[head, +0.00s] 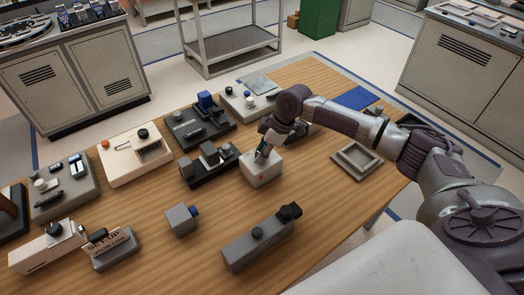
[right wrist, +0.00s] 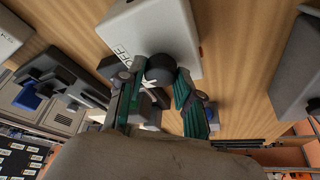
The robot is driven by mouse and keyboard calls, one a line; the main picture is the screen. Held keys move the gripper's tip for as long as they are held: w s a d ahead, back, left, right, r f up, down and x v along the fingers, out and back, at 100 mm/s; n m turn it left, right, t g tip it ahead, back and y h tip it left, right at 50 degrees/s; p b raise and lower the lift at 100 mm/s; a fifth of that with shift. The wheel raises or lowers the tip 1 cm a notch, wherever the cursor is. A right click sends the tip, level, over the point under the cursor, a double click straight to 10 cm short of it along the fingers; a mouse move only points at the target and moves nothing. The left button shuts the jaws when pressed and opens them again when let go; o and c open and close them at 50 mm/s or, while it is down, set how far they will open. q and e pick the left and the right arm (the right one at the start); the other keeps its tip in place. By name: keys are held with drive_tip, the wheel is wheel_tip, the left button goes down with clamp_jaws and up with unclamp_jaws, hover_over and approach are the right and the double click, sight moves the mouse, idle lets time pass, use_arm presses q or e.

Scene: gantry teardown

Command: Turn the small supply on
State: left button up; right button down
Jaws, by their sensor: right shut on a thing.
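The small supply looks to be a small white box (head: 259,174) on the wooden table, in the middle of the head view. It also shows at the top of the right wrist view (right wrist: 150,32), with dark markings on its face. A dark round knob (right wrist: 160,68) sits at its near edge there. My right gripper (head: 263,153) reaches down onto the box. In the right wrist view its two green-sided fingers (right wrist: 155,80) are closed on the knob from both sides. The knob's pointer is too hidden to read. My left gripper is not in view.
A dark grey fixture (head: 207,166) stands just left of the white box. A grey block with a blue knob (head: 180,220) and a long grey unit (head: 257,242) stand nearer. An open square tray (head: 357,159) lies to the right. Bare wood surrounds the box in front.

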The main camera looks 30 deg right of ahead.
drive_tip(key=shift+n+g+y, duration=0.3)
drive_tip(key=shift+n+g, duration=0.1)
drive_tip(key=shift+n, duration=0.7)
drive_tip(key=n+g, duration=0.1)
drive_tip(key=n, duration=0.1)
drive_tip(key=shift+w+n+b, duration=0.15)
drive_tip(key=shift+n+b, duration=0.15)
drive_tip(key=shift+b, duration=0.05)
drive_tip(key=n+g+b, duration=0.1)
drive_tip(key=n, duration=0.3)
drive_tip(key=shift+w+f+g+b, duration=0.1)
drive_tip(key=shift+g+b, duration=0.3)
drive_tip(key=shift+n+g+b, duration=0.6)
drive_tip(key=shift+n+b, duration=0.15)
drive_tip(key=shift+n, duration=1.35)
drive_tip(key=c, duration=0.8)
unclamp_jaws()
